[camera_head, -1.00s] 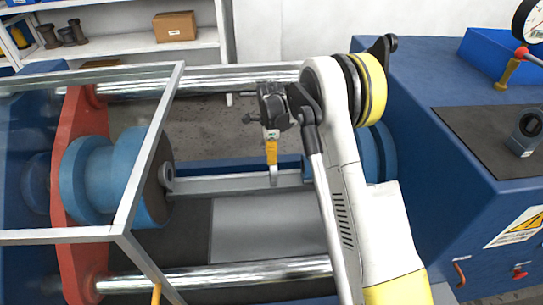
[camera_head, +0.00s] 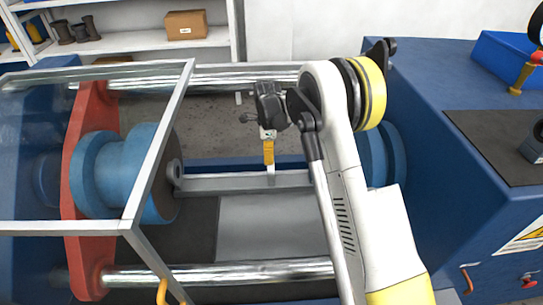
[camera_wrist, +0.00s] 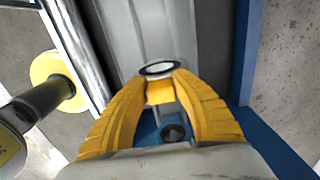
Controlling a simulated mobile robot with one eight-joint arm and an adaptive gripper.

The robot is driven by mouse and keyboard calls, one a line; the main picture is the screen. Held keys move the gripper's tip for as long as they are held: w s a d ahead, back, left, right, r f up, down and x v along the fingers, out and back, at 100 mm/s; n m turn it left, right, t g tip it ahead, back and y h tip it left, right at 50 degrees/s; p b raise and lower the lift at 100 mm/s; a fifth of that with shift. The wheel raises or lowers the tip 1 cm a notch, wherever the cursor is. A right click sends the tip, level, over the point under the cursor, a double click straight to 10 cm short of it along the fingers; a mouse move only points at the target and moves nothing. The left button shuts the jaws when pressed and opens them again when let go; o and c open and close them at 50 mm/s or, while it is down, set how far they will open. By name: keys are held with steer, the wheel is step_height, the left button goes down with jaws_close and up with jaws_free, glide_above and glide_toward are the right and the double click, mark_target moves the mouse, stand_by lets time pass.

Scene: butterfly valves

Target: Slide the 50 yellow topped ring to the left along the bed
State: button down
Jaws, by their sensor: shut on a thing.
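My gripper (camera_head: 268,160) points down over the grey bed (camera_head: 240,182), its yellow fingers close together. In the wrist view the fingers (camera_wrist: 160,88) are shut on a small yellow top. A pale, dark-centred round part (camera_wrist: 159,69) shows just beyond the fingertips. In the head view the ring (camera_head: 270,176) is a thin grey upright piece below the fingers, seen nearly edge-on at the bed. Its lower edge is too small to tell whether it touches the bed. I cannot read any number on it.
A blue flanged body (camera_head: 155,165) with a grey end boss stands to the left behind a clear framed guard (camera_head: 155,150). Polished bars (camera_head: 225,272) run at front and back. A blue part (camera_head: 393,155) lies right, behind my arm. The bed between is clear.

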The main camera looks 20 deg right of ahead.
steer(key=shift+w+a, duration=0.1)
steer(key=shift+a, duration=0.6)
steer(key=shift+w+a, duration=0.25)
steer(key=shift+a, duration=0.9)
steer(key=shift+w+a, duration=0.25)
steer(key=shift+a, duration=0.9)
steer(key=a, duration=0.3)
steer(key=w+a, duration=0.1)
steer(key=a, duration=0.1)
stand_by(0.3)
steer(key=shift+s+d, duration=0.1)
steer(key=shift+d, duration=0.3)
stand_by(0.4)
